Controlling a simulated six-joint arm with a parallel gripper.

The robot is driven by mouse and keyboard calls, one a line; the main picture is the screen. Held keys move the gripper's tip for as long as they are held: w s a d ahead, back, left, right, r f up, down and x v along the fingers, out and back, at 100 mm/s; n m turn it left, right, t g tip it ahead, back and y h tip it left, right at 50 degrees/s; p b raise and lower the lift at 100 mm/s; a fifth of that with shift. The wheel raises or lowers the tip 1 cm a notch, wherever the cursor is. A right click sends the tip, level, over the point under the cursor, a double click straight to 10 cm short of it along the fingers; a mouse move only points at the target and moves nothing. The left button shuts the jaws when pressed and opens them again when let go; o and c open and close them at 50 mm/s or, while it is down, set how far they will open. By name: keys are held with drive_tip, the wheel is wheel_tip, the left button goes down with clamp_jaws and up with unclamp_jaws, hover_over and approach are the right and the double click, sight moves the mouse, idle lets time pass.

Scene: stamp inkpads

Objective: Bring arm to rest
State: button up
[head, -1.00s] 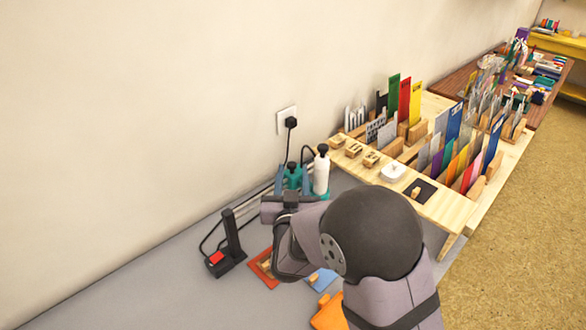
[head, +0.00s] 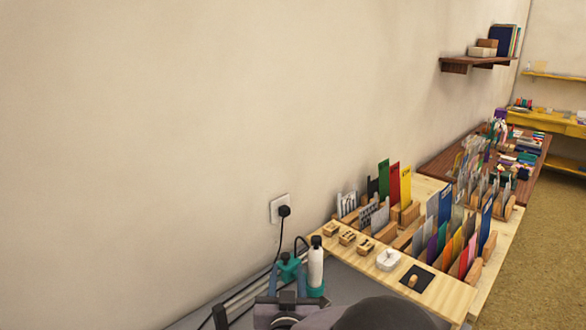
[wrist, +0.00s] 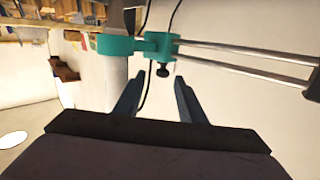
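My gripper (wrist: 157,88) shows in the wrist view with its two blue-grey fingers spread apart. It is open, and only the pale wall and a dark cable show between the fingers. In the head view my arm is at the bottom edge, mostly cut off, with the gripper beside the white bottle-shaped post (head: 316,268) and the teal clamp (head: 289,268). In the wrist view a teal bracket (wrist: 118,46) with metal rods lies beyond the fingertips. I cannot tell the exact gap between the gripper and these parts.
A wooden rack (head: 440,285) with colored cards and small stamps stands to the right. A black plug sits in the wall socket (head: 280,207), its cable hanging down. A shelf (head: 478,61) is on the wall. Farther back stand a brown table (head: 440,166) and yellow shelving (head: 560,125).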

drive_tip(key=s+d+g+p, duration=0.6)
drive_tip(key=s+d+g, duration=0.2)
drive_tip(key=s, duration=0.6)
drive_tip(key=s+d+f+g+p, duration=0.1)
drive_tip(key=s+d+g+p, duration=0.4)
drive_tip(key=s, duration=0.9)
drive_tip(key=d+g, duration=0.3)
drive_tip(key=g, duration=0.1)
drive_tip(key=shift+s+d+f+p, duration=0.15)
drive_tip(key=shift+s+d+p, duration=0.15)
drive_tip(key=shift+p, duration=0.1)
